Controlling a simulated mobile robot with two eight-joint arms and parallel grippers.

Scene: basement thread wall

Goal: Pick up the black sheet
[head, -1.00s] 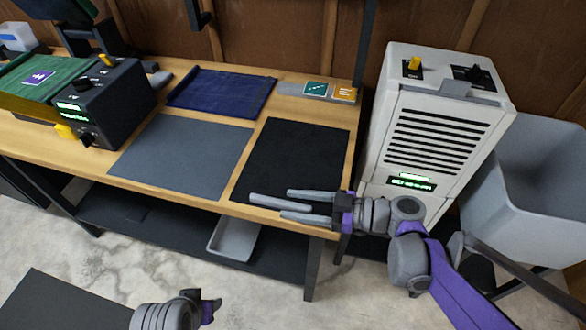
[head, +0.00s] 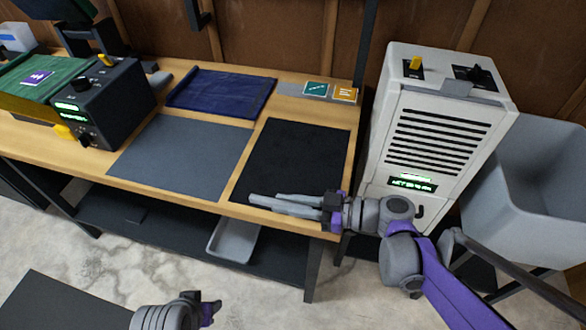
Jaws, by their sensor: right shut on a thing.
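The black sheet (head: 295,160) lies flat on the wooden workbench (head: 255,137), at its right end. My right gripper (head: 262,202) is at the sheet's front edge, its long grey fingers pointing left and closed together on that edge. The fingers hide part of the front edge. The sheet looks flat on the bench.
A grey sheet (head: 180,155) lies left of the black one, with a folded dark blue cloth (head: 222,92) behind. A black control box (head: 100,105) stands further left. A white machine (head: 440,130) and grey bin (head: 540,190) stand right. A grey tray (head: 234,240) is below.

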